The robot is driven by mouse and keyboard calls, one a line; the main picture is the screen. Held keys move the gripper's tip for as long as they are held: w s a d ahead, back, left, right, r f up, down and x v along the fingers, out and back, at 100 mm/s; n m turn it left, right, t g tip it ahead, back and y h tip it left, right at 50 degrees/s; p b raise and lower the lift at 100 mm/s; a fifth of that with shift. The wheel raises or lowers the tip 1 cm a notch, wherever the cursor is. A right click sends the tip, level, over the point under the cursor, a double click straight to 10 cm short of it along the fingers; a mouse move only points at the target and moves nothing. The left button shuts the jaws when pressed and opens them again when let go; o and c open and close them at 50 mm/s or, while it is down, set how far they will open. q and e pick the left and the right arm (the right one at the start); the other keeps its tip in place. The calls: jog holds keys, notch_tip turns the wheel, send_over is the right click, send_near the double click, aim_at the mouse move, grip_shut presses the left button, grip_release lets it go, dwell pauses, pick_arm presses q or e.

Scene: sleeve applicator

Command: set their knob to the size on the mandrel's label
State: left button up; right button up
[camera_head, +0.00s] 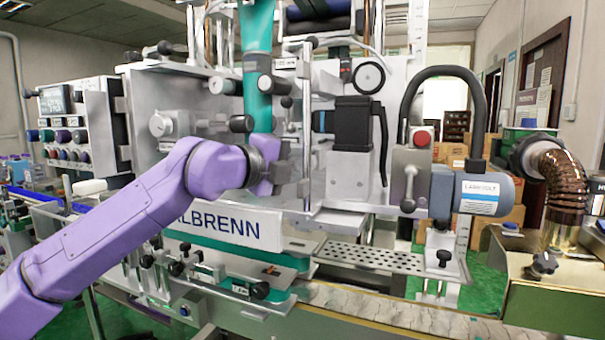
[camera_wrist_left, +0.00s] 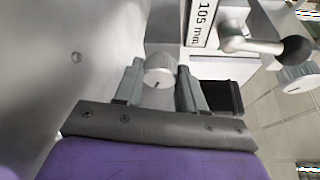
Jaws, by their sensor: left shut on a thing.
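My left gripper (camera_head: 292,170) is at the machine's front, below the teal vertical tube (camera_head: 258,50). In the left wrist view my gripper (camera_wrist_left: 160,88) is shut on a round grey knob (camera_wrist_left: 159,70) with a dark pointer mark, one finger on each side. The knob is hidden behind the gripper in the head view. A white label (camera_wrist_left: 202,22) reading "105 mm" lies sideways just beyond the knob in the wrist view. I cannot tell for sure that it is the mandrel's label. No scale around the knob is readable. My right gripper is not in view.
A lever with a black ball (camera_wrist_left: 296,49) and another grey knob (camera_wrist_left: 297,77) stand close by in the wrist view. A black block (camera_head: 353,122), a grey motor (camera_head: 478,193) and a control panel (camera_head: 68,120) flank the work area. A conveyor (camera_head: 400,316) runs below.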

pick_arm(q)
jog(key=shift+f, duration=0.1)
dwell(0.3)
jog(key=o, duration=1)
jog(key=shift+o, duration=0.3)
jog(key=shift+s+a, duration=0.1)
jog(key=shift+s, duration=0.05)
jog(key=b+v, duration=0.2)
jog(key=v, duration=0.8)
jog(key=shift+s+a+b, duration=0.15)
jog(key=shift+b, duration=0.2)
